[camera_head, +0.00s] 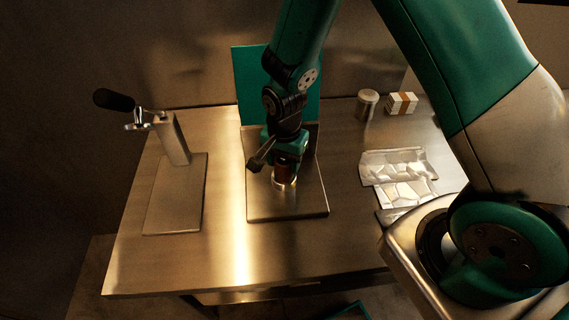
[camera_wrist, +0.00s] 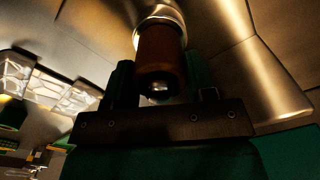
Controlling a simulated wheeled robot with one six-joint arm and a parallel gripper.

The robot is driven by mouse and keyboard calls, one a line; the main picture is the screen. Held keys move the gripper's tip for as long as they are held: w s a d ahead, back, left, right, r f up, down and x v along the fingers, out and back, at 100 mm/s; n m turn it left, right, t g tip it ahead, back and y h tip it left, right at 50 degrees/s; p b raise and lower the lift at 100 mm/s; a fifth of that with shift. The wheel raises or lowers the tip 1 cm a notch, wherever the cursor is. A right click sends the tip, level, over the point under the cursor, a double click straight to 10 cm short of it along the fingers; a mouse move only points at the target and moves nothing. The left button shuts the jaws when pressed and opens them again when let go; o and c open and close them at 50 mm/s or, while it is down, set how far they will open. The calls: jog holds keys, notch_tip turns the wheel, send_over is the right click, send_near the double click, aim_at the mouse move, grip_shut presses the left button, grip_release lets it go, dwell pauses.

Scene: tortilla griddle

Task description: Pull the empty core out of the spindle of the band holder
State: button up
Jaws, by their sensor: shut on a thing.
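The band holder (camera_head: 290,208) is a flat metal base in the middle of the table, with the core upright on it. The brown, tube-like core (camera_head: 283,172) shows just under my gripper (camera_head: 285,160). In the wrist view the core (camera_wrist: 160,52) stands between my two green fingers (camera_wrist: 160,78), and my gripper is shut on it. A shiny rounded metal tip, seemingly the spindle (camera_wrist: 158,88), shows at the core's near end, so the core appears to be around it. A bright metal ring circles the core's far end. Most of the spindle is hidden.
A metal stand (camera_head: 172,140) with a black-handled crank stands at the left. A teal panel (camera_head: 249,85) rises behind the holder. A metal can (camera_head: 367,104), a banded stack (camera_head: 402,103) and silvery packets (camera_head: 400,175) lie right. The front table is clear.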

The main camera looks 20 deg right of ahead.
jog(key=shift+r, duration=0.1)
notch_tip(320, 180, up, 23)
dwell(0.7)
